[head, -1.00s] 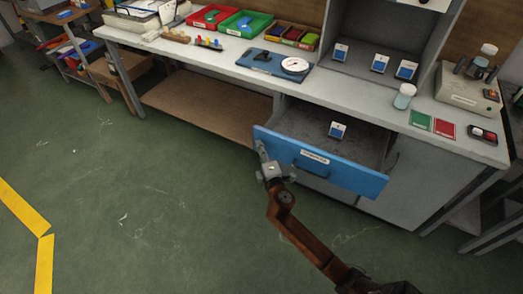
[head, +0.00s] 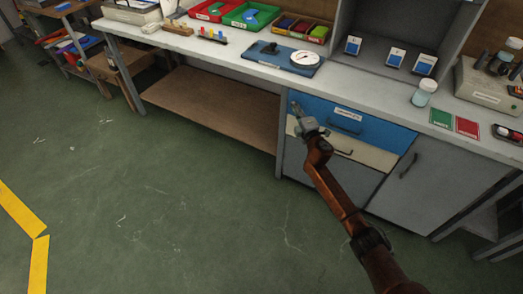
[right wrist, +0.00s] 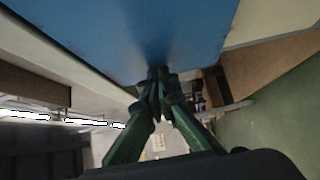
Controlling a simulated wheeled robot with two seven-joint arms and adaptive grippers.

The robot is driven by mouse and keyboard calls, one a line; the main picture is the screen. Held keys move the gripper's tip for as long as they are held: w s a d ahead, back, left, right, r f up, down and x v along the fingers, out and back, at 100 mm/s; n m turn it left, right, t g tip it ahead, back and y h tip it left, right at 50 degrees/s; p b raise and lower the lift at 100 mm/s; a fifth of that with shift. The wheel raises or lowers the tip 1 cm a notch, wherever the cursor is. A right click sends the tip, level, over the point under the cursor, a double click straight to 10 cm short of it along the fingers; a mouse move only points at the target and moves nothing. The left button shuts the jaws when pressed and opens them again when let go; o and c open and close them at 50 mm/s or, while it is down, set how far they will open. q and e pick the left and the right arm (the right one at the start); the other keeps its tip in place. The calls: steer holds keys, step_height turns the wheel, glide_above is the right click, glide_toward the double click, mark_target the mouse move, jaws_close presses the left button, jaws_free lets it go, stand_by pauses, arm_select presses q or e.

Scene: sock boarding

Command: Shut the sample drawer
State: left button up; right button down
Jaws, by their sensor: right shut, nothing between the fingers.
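The sample drawer (head: 375,128) has a blue front with a white label and a dark handle. In the head view its front sits flush under the worktop, in line with the cabinet, and its inside is hidden. My right gripper (head: 295,106) is at the left end of the blue front, shut and empty, with its tips touching or very close to it. In the right wrist view the shut fingertips (right wrist: 157,75) are against or just at the blue front (right wrist: 130,35). My left gripper is not in view.
A cream drawer (head: 370,152) and a grey door (head: 430,185) lie below and beside the blue front. The worktop (head: 240,65) holds trays, a dial gauge, a jar (head: 423,94) and cards. The green floor in front is clear.

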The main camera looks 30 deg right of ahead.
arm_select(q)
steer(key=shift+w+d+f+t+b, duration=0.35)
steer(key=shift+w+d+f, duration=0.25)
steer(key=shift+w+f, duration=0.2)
arm_select(e)
steer(key=d, duration=0.1)
steer(key=w+d, duration=0.1)
steer(key=shift+w+d+r, duration=0.1)
steer(key=shift+d+r, duration=0.2)
steer(key=shift+d, duration=0.05)
steer(key=shift+r, duration=0.15)
steer(key=shift+a, duration=0.2)
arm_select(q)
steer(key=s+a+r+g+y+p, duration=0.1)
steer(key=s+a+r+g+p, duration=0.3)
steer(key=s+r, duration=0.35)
arm_select(e)
glide_toward(299, 102)
steer(key=w+a, duration=0.3)
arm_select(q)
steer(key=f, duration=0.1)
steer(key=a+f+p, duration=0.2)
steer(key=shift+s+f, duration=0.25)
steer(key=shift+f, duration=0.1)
arm_select(e)
steer(key=v, duration=0.2)
steer(key=f+v, duration=0.1)
steer(key=v, duration=0.1)
steer(key=shift+s, duration=0.3)
